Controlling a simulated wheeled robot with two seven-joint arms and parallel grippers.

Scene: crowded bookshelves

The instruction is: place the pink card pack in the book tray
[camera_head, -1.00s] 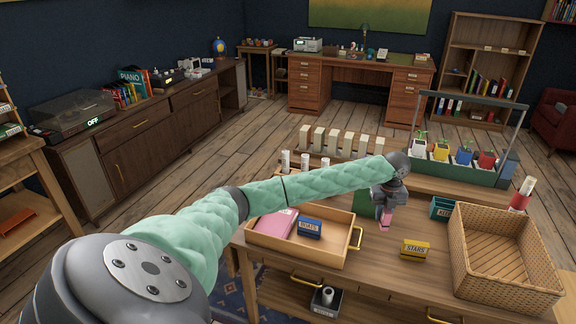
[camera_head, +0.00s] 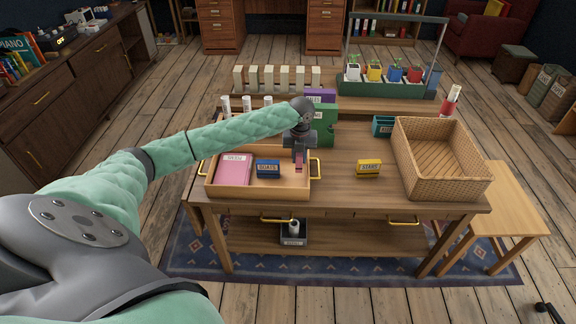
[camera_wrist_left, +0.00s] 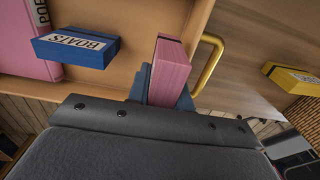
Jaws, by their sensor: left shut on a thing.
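The pink card pack (camera_head: 299,169) is in the jaws of my left gripper (camera_head: 299,158), which points down over the right end of the book tray (camera_head: 262,192). In the left wrist view the pink card pack (camera_wrist_left: 171,74) is between the fingers, beside the tray's right wall and its brass handle (camera_wrist_left: 208,62). I cannot tell whether the pack touches the tray floor. The wooden tray holds a pink book (camera_head: 234,171) at its left and a blue BOATS pack (camera_head: 268,168) in its middle. My right gripper is not in view.
A yellow STARS pack (camera_head: 369,168) lies on the table right of the tray, with a wicker basket (camera_head: 440,165) farther right. A green book (camera_head: 323,125) stands behind the gripper. A teal box (camera_head: 383,126) sits near the basket. The table front between tray and basket is mostly clear.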

